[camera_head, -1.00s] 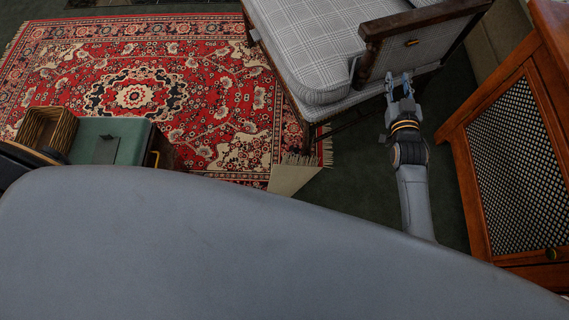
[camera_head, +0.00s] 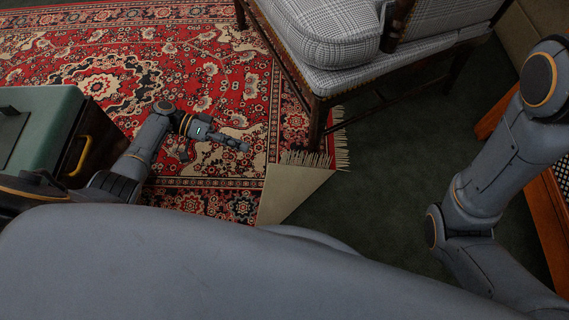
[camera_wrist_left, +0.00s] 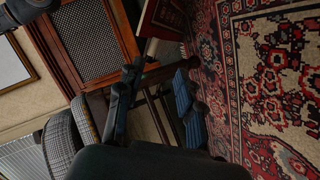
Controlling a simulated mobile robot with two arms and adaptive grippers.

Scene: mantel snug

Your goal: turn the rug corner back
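The red patterned rug (camera_head: 215,75) lies on the dark floor. Its near right corner is folded over, showing the pale beige backing (camera_head: 290,192) as a flap, with fringe along the fold. My left gripper (camera_head: 243,145) is over the rug, left of the flap and apart from it, pointing right. In the left wrist view my left gripper (camera_wrist_left: 160,75) has its fingers spread with nothing between them. The rug (camera_wrist_left: 255,75) fills the right of that view. My right arm shows at the right of the head view, but its gripper is out of view.
A plaid armchair (camera_head: 370,75) stands on the rug's right edge, one leg close behind the flap. A green-topped box (camera_head: 40,125) with a yellow handle is at the left. A wooden cabinet (camera_head: 545,215) with a lattice panel is at the right. Dark floor (camera_head: 375,185) is clear right of the flap.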

